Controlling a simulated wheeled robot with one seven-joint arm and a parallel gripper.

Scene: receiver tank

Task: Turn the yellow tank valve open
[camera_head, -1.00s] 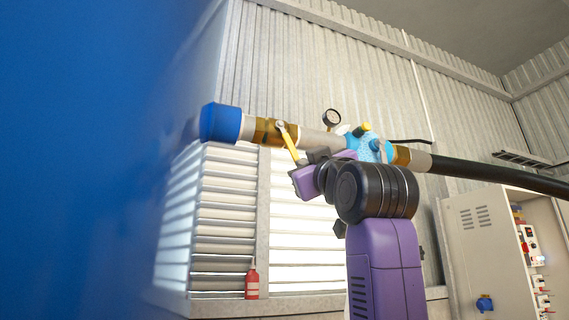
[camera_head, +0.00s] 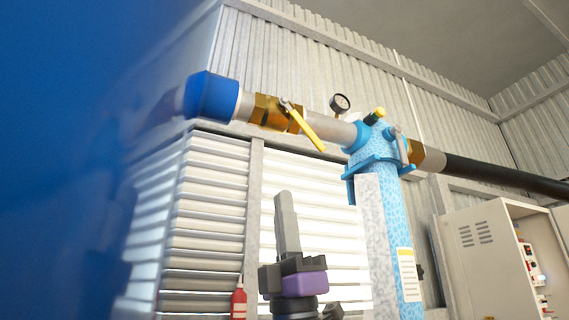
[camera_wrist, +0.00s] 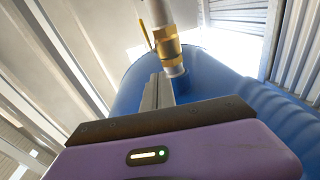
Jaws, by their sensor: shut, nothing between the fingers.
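The yellow valve handle (camera_head: 308,130) is a lever on the brass valve (camera_head: 268,113) in the grey pipe. It slants down to the right, at an angle to the pipe and not in line with it. In the wrist view, part of the yellow handle (camera_wrist: 145,32) shows beside the brass fitting (camera_wrist: 167,44) at the top. My gripper (camera_head: 285,197) points up below the handle in the head view, apart from it, with its fingers together and empty. Its fingers (camera_wrist: 157,92) also show in the wrist view, in front of the blue tank.
The large blue tank (camera_head: 70,150) fills the left side. A speckled blue filter column (camera_head: 383,215) with a gauge (camera_head: 340,104) stands right of the valve.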

